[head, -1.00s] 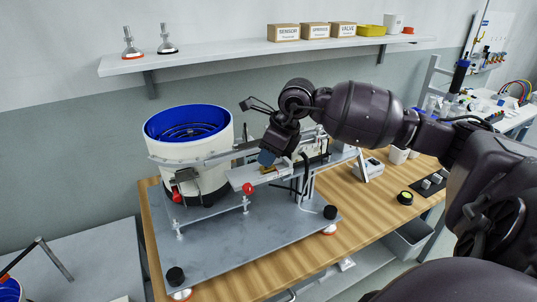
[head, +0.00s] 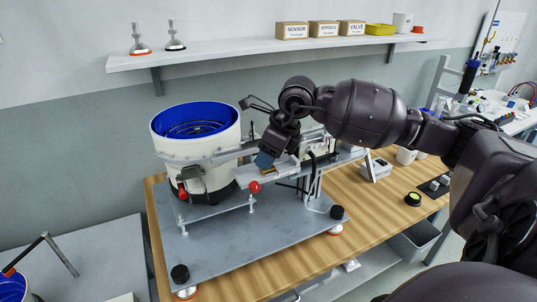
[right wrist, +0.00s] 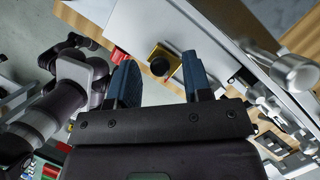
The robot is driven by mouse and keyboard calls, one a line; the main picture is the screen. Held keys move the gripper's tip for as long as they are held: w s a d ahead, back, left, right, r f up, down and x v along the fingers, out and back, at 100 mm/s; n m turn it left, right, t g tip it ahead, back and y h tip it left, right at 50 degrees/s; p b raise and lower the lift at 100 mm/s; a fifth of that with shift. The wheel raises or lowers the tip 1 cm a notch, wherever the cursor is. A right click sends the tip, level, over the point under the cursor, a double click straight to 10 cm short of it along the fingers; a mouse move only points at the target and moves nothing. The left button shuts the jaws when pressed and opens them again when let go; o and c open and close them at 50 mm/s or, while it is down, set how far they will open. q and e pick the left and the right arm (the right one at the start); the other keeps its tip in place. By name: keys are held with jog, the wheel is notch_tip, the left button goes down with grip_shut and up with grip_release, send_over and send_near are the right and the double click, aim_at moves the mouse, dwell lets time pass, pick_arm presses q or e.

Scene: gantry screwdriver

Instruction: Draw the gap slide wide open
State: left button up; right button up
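A small brass block with a round black knob (right wrist: 160,61), which I take to be the gap slide, sits on the pale rail in the right wrist view. My right gripper (right wrist: 160,82) is open, its blue fingers apart. The knob appears between and just beyond the fingertips, with no visible grip on it. In the head view my right gripper (head: 265,160) hangs over the pale rail (head: 258,181) beside the white bowl feeder (head: 198,150). There the gripper largely hides the block. My left gripper does not show.
A red ball knob (head: 254,187) stands at the rail's front left. The grey base plate (head: 235,240) has black knobs at its corners. A metal cylinder (right wrist: 294,72) lies to the right in the wrist view. The wooden table (head: 320,245) is clear in front.

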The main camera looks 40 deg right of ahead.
jog(key=p+v, duration=0.1)
jog(key=v, duration=0.9)
jog(key=shift+s+r, duration=0.2)
jog(key=shift+r, duration=0.2)
